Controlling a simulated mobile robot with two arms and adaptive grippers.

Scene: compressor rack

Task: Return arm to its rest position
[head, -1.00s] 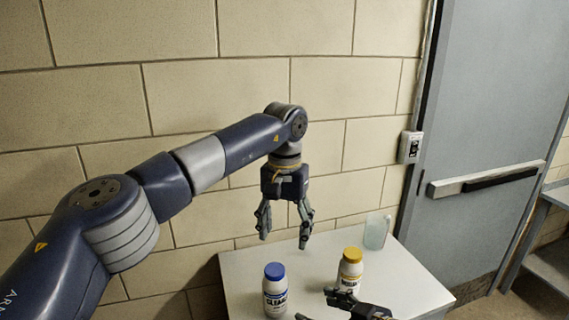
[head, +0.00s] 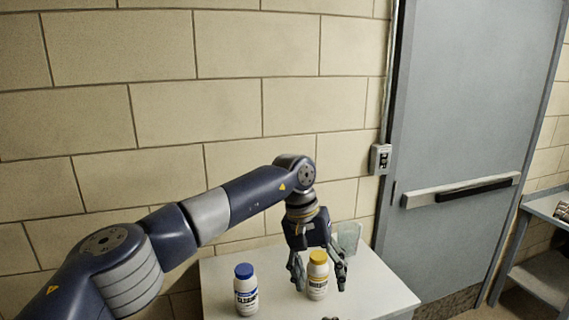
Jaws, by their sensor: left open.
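My left arm (head: 215,215) reaches in from the lower left, with its left gripper (head: 319,281) pointing down over the white table. The left gripper is open and holds nothing. Its fingers show on either side of a white bottle with a yellow cap (head: 318,284), which stands upright. The cap overlaps the gripper's body in the picture, so the bottle looks nearer to the camera; I cannot tell the exact gap. My right gripper does not show clearly; only a tiny dark piece peeks in at the bottom edge.
A white bottle with a blue cap (head: 246,293) stands upright on the white table (head: 375,288), left of the gripper. A translucent container (head: 348,237) stands at the table's back, near the brick wall (head: 230,105). A grey door (head: 465,130) and a shelf (head: 540,265) are at right.

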